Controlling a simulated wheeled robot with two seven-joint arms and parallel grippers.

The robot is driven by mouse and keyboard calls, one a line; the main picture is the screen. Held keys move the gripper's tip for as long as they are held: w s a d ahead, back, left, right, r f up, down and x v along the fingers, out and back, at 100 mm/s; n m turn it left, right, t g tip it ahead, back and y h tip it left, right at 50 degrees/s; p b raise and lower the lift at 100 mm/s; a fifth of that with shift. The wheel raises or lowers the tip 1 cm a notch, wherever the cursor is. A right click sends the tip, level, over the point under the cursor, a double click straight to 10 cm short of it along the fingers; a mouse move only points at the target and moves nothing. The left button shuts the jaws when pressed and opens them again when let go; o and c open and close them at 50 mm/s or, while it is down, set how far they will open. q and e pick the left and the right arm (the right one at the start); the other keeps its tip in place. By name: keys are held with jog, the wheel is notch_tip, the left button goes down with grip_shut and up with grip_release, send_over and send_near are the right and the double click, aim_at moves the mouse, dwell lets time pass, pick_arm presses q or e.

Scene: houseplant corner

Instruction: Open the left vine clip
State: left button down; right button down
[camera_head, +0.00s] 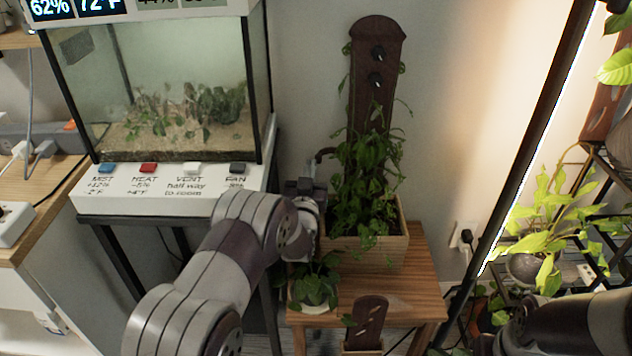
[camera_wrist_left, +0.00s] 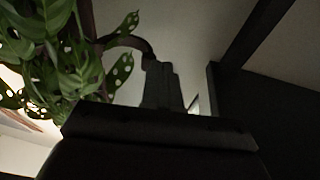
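A brown curved piece (camera_head: 325,153), which may be the left vine clip or its arm, sticks out left of the leafy vine (camera_head: 365,175) beside the tall brown board (camera_head: 372,110). In the left wrist view a dark curved piece (camera_wrist_left: 128,41) arcs from the leaves to a dark upright block. My left gripper (camera_head: 306,186) is at the lower end of this curved piece, left of the vine. Its fingers are dark and small, and I cannot make out a gap or a grip. My right arm shows at the lower right; its gripper is not seen.
The vine grows in a wooden planter box (camera_head: 370,252) on a wooden bench (camera_head: 412,285). A small potted plant (camera_head: 316,288) stands below my left wrist. A glass terrarium (camera_head: 165,85) on a white panel is at left. A dark pole (camera_head: 530,140) slants at right.

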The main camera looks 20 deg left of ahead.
pick_arm(q)
jog(key=s+d+f+m+g+h+p, duration=0.1)
jog(key=s+d+f+g+h, duration=0.1)
jog(key=s+g, duration=1.1)
jog(key=s+d+f+m+g+h+p, duration=0.15)
jog(key=s+g, duration=0.25)
jog(key=s, duration=1.6)
jog(key=s+r+g+p, duration=0.1)
jog(key=s+r+p, duration=0.2)
jog(key=r+p, duration=2.6)
jog(key=shift+d+r, duration=0.15)
jog(key=shift+d, duration=0.2)
